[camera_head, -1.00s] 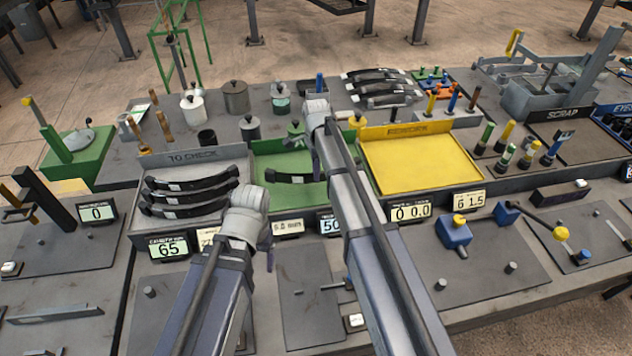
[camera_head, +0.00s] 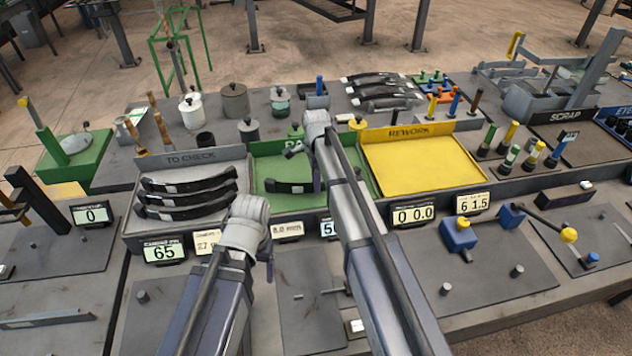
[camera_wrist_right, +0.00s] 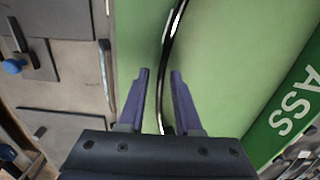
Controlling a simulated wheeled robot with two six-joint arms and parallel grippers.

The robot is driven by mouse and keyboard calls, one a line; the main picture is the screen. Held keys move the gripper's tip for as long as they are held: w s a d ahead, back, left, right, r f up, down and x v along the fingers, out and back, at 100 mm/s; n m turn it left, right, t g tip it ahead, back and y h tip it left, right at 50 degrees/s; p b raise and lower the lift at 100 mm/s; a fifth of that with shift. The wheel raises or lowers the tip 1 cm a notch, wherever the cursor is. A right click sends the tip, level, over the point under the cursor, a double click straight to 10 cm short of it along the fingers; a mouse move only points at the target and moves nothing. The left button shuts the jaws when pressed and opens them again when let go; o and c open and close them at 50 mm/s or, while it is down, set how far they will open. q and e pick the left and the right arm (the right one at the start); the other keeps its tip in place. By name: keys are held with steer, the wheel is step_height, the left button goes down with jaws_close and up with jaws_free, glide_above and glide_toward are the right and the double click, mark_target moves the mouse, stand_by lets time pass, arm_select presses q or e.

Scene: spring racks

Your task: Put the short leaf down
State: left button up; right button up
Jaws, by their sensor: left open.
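The short leaf (camera_head: 288,187), a dark curved strip with a pale label, lies in the green PASS tray (camera_head: 268,159). In the right wrist view the leaf (camera_wrist_right: 167,55) runs as a thin dark curve over the green floor and passes between the fingers. My right gripper (camera_wrist_right: 159,72) is open around it, with gaps on both sides. In the head view my right wrist and forearm hide the leaf's right end and most of that gripper. My left gripper (camera_head: 269,268) is open and low in front of the trays, mostly hidden by its own wrist.
The grey TO CHECK tray (camera_head: 190,159) at left holds several dark leaves. The yellow REWORK tray (camera_head: 420,165) at right is empty. Knobbed weights (camera_head: 235,98) and more leaves (camera_head: 380,90) stand behind. Number displays (camera_head: 165,253) line the front.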

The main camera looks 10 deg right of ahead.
steer(key=shift+o, duration=0.3)
steer(key=shift+r, duration=0.15)
step_height(320, 180, up, 12)
steer(key=p, duration=1.2)
steer(key=s+a+n, duration=0.4)
steer(key=s+n, duration=0.6)
steer(key=s, duration=0.3)
steer(key=s+a+n+h, duration=0.1)
steer(key=s+a+n, duration=0.3)
steer(key=s+n, duration=0.7)
steer(key=s, duration=0.3)
steer(key=shift+s+a+n, duration=0.15)
steer(key=shift+s+n, duration=0.15)
step_height(320, 180, down, 13)
steer(key=b, duration=1.2)
steer(key=shift+b, duration=0.4)
